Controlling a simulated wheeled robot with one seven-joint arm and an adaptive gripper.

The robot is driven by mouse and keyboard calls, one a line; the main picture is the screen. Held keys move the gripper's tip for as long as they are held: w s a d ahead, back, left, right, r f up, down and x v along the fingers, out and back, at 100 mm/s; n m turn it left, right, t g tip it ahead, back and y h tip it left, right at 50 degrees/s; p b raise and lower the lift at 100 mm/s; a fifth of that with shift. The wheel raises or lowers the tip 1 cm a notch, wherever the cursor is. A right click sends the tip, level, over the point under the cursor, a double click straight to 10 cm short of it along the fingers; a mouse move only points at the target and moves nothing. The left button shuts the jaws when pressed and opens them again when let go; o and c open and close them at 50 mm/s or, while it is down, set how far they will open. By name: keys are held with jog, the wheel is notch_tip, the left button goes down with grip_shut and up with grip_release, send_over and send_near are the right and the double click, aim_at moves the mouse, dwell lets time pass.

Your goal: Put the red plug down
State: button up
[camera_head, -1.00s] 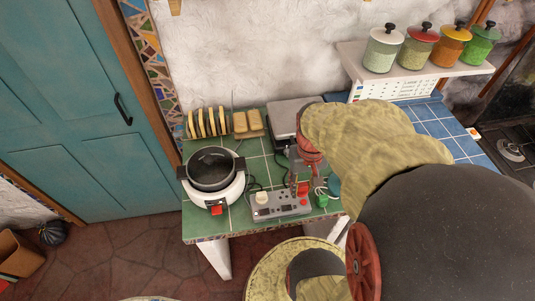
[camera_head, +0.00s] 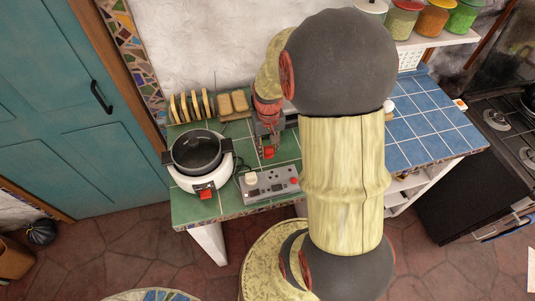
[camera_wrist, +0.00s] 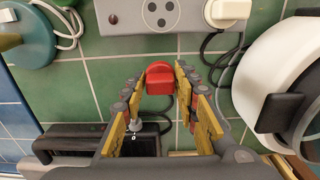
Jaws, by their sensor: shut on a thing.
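The red plug (camera_wrist: 160,78) sits between the fingertips of my gripper (camera_wrist: 160,84) in the wrist view. My gripper is shut on it. In the head view the red plug (camera_head: 268,152) shows below my gripper (camera_head: 267,146), over the green tiles behind the power strip (camera_head: 270,184). In the wrist view the plug is just apart from the power strip's edge (camera_wrist: 135,22). Whether the plug touches the tiles is not clear.
A white cooker with a dark pot (camera_head: 197,152) stands left of the strip. A white plug (camera_wrist: 228,10) is in the strip. Toast slices in a rack (camera_head: 190,105) stand at the back. Green tiles (camera_wrist: 105,85) lie bare around the plug.

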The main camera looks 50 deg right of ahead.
aim_at(267, 154)
jog(key=shift+w+f+b, duration=0.15)
jog(key=shift+f+b, duration=0.05)
jog(key=shift+f, duration=0.75)
jog(key=shift+w+f+b, duration=0.1)
jog(key=shift+f+b, duration=0.05)
jog(key=shift+f, duration=0.75)
jog(key=shift+f, duration=0.2)
jog(key=o, duration=1.1)
jog(key=shift+r, duration=0.15)
